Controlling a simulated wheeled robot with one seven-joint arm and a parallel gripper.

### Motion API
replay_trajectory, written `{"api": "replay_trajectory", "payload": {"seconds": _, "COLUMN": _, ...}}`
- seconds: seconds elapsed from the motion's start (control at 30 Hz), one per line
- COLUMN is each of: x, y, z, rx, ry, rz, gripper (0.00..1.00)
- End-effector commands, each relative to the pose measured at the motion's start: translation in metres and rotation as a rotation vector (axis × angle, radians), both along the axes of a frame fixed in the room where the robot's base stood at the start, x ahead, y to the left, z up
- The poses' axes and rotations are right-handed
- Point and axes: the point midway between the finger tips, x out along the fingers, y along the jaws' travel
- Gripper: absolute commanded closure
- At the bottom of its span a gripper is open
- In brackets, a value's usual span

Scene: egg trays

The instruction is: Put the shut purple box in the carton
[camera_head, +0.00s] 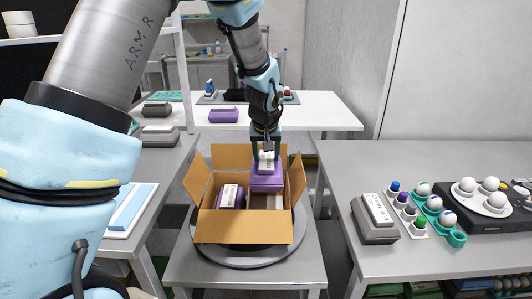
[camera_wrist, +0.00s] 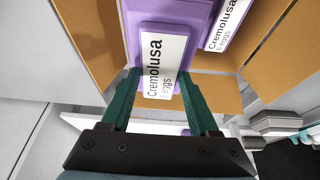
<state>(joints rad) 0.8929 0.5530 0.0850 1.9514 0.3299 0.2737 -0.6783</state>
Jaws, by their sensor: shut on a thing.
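A shut purple box (camera_head: 267,181) with a white label is held by my gripper (camera_head: 266,147) over the right part of the open carton (camera_head: 244,227). In the wrist view the purple box (camera_wrist: 143,28) shows its label between the green fingers of my gripper (camera_wrist: 158,82). The carton stands with its flaps spread. Another purple box (camera_head: 231,197) with a white label is inside the carton at the left; it also shows in the wrist view (camera_wrist: 208,47). The underside of the held box is hidden, so I cannot tell whether it touches the carton floor.
The carton sits on a round grey turntable (camera_head: 243,258). On the right table stand a grey box (camera_head: 375,219), a teal egg holder (camera_head: 457,239) and a black tray with white eggs (camera_head: 489,222). Another purple box (camera_head: 223,116) lies on the back table.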

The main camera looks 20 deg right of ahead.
Motion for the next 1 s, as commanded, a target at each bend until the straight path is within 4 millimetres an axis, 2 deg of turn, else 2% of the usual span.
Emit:
{"api": "replay_trajectory", "payload": {"seconds": 0.1, "x": 0.000, "y": 0.000, "z": -0.015, "rx": 0.000, "ry": 0.000, "rz": 0.000, "gripper": 1.00}}
{"api": "replay_trajectory", "payload": {"seconds": 1.0, "x": 0.000, "y": 0.000, "z": -0.098, "rx": 0.000, "ry": 0.000, "rz": 0.001, "gripper": 1.00}}
